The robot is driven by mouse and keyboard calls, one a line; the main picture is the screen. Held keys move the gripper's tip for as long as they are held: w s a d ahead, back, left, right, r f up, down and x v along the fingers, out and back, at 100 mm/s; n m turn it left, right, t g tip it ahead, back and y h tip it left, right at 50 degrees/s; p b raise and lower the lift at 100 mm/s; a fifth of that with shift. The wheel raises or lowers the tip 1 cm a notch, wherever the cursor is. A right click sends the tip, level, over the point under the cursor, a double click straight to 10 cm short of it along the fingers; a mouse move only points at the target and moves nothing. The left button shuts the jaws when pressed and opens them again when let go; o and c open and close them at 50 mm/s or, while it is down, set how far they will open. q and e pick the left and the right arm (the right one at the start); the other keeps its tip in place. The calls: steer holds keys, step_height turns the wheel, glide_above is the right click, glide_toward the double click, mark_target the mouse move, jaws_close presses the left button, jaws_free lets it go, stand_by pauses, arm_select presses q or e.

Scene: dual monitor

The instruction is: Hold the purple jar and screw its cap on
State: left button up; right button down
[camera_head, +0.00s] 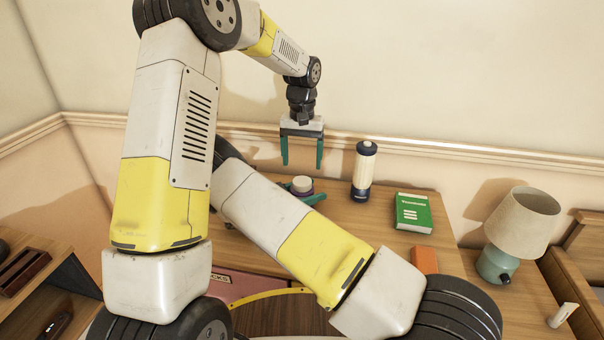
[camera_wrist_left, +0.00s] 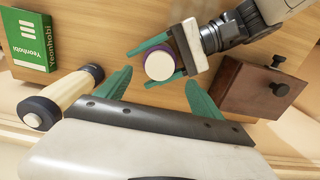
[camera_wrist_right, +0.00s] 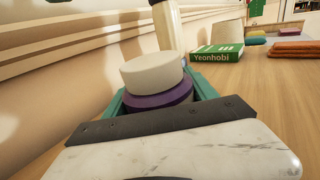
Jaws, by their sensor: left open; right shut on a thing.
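The purple jar (camera_head: 301,193) stands upright at the back of the desk, with a wide cream cap (camera_head: 302,183) on its top. In the right wrist view, the cap (camera_wrist_right: 152,71) covers the jar's top and a purple band (camera_wrist_right: 163,98) shows below it; I cannot tell whether it is screwed tight. My right gripper (camera_wrist_left: 148,66) is shut on the jar from the side, its green fingers on either side of the purple body. My left gripper (camera_head: 302,165) is open and empty, pointing down just above the cap and not touching it.
A cream bottle with dark ends (camera_head: 364,170) stands to the right of the jar. A brown wooden box with black knobs (camera_wrist_left: 250,92) sits beside my right wrist.

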arm_select(q)
step_height(320, 180, up, 5)
stand_by(0.3)
arm_select(e)
steer(key=shift+c, duration=1)
jaws_free()
steer(key=shift+v, duration=3.9)
